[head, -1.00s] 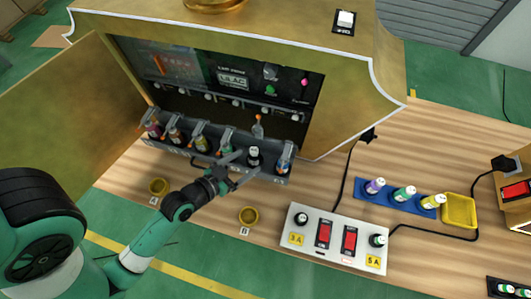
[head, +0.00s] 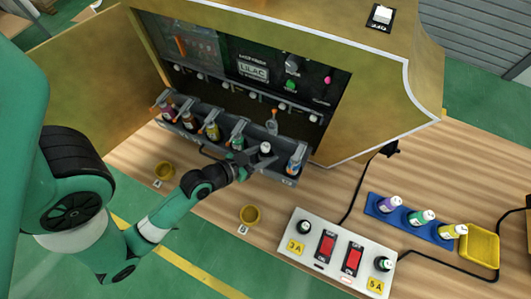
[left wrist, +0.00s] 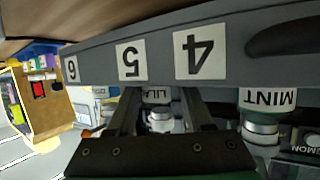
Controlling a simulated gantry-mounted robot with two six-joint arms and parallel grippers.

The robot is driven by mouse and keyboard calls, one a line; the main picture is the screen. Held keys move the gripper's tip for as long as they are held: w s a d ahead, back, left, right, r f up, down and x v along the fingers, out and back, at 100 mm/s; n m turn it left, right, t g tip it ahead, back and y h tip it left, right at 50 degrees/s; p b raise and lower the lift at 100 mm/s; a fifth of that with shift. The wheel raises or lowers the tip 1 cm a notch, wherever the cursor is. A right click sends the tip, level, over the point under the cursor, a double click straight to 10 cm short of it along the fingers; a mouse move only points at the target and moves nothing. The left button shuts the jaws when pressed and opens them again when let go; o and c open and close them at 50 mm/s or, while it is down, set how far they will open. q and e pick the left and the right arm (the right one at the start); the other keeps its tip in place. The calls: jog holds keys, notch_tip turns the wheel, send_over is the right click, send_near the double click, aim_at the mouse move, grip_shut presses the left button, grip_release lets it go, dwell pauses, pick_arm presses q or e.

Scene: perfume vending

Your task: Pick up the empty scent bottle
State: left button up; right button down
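A white-capped bottle (head: 265,149) stands in the rack (head: 205,148) of the gold machine, second from the right. In the left wrist view its label reads "LILA" (left wrist: 157,97), partly hidden, behind the rack tag 5. The machine's display reads LILAC. My left gripper (head: 257,160) is at the front of the rack at this bottle. In the left wrist view its two fingers (left wrist: 160,115) stand either side of the bottle, with gaps visible, so it looks open around it. The bottle's contents cannot be seen. My right gripper is not in view.
Other bottles fill the rack, including the MINT bottle (left wrist: 265,115) beside my gripper. A white switch box (head: 340,250), a blue tray (head: 373,204) with three bottles and a yellow bin (head: 480,247) are to the right.

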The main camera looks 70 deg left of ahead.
aim_at(262, 149)
pick_arm(q)
grip_shut()
jog(key=shift+r+p, duration=0.4)
jog(key=shift+r, duration=0.2)
notch_tip(262, 149, up, 3)
jog(key=shift+s+d+f+p, duration=0.1)
jog(key=shift+s+p, duration=0.05)
jog(key=shift+p, duration=0.65)
jog(key=w+r+p+v, duration=0.1)
jog(key=p+v, duration=0.2)
jog(key=v, duration=0.5)
jog(key=w+d+r+p+v, duration=0.1)
jog(key=r+p+v, duration=0.1)
jog(key=v, duration=0.6)
jog(key=shift+d+p, duration=0.25)
jog(key=shift+p, duration=0.35)
